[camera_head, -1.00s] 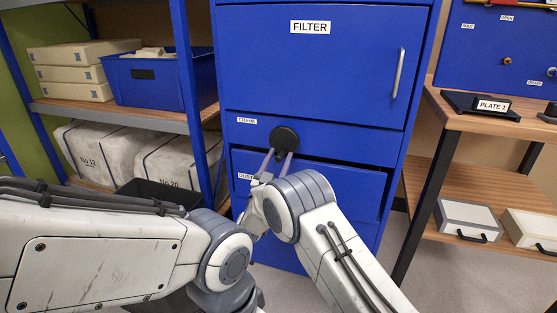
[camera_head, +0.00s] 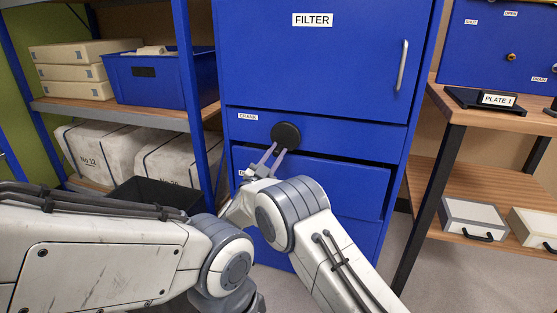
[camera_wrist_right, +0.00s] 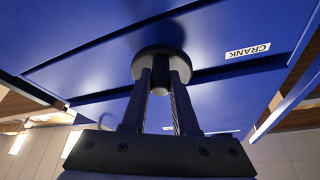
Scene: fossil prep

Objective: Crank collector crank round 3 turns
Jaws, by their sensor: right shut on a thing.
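The collector crank is a round black disc (camera_head: 286,134) on the blue front of the filter cabinet, right of the CRANK label (camera_head: 248,116). In the right wrist view the disc (camera_wrist_right: 158,62) is straight ahead, with a short dark handle (camera_wrist_right: 160,88) sticking out from it. My right gripper (camera_head: 277,154) reaches up to the disc's lower edge. In the right wrist view, its two fingers (camera_wrist_right: 163,95) stand on either side of the handle, shut on it. My left arm comes in from the left, but its gripper is out of view.
The blue cabinet (camera_head: 310,60) has a slightly open drawer (camera_head: 340,187) just below the crank, close to my right wrist. Shelves with a blue bin (camera_head: 155,82) stand left. A wooden bench (camera_head: 470,112) stands right.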

